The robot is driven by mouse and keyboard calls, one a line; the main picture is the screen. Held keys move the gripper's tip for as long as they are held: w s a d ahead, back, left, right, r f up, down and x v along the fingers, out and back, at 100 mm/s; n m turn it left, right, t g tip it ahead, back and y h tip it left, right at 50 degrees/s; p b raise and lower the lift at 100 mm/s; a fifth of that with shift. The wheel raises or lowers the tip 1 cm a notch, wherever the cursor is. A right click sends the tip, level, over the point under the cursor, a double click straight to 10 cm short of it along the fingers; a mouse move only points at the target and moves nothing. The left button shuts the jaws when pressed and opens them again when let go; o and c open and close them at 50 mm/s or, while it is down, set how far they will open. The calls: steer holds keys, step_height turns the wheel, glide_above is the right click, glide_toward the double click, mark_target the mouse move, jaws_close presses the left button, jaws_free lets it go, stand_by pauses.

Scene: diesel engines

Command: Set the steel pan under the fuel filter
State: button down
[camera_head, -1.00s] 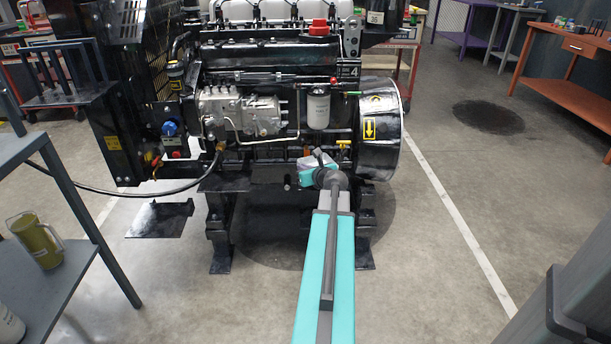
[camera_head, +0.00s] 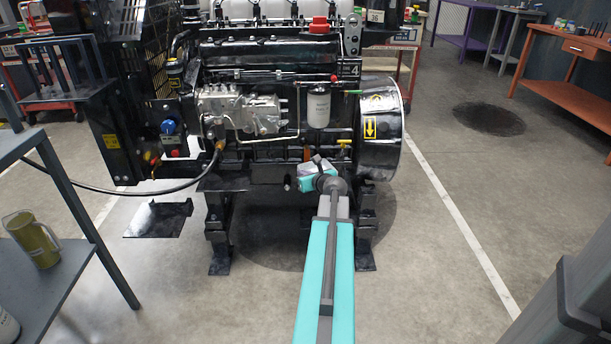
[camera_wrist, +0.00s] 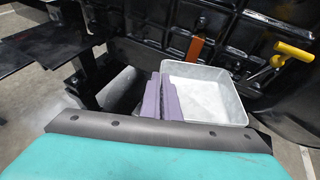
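The fuel filter (camera_head: 318,108) is a white canister hanging upright on the front of the black engine, right of the silver injection pump. The steel pan (camera_wrist: 205,97) is a pale, shallow, open tray with an empty inside. My gripper (camera_wrist: 166,97) shows purple finger pads close together at the pan's left wall and looks shut on that wall. In the head view my wrist is in front of the engine's lower part, below the filter.
A yellow-handled valve (camera_wrist: 293,54) sticks out of the engine beside the pan. The black flywheel housing (camera_head: 380,130) is to the right. A hose runs left from the engine. A grey shelf with a green jug (camera_head: 33,240) stands at left.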

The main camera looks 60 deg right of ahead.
steer(key=c, duration=2.5)
jaws_free()
steer(key=shift+f, duration=0.15)
steer(key=o, duration=0.5)
steer(key=shift+r, duration=0.2)
steer(key=shift+s, duration=0.1)
steer(key=p+v, duration=0.2)
steer(key=v, duration=0.9)
steer(key=shift+s+a+r+p, duration=0.15)
steer(key=shift+s+r+p, duration=0.1)
steer(key=shift+p, duration=0.15)
steer(key=shift+w, duration=0.1)
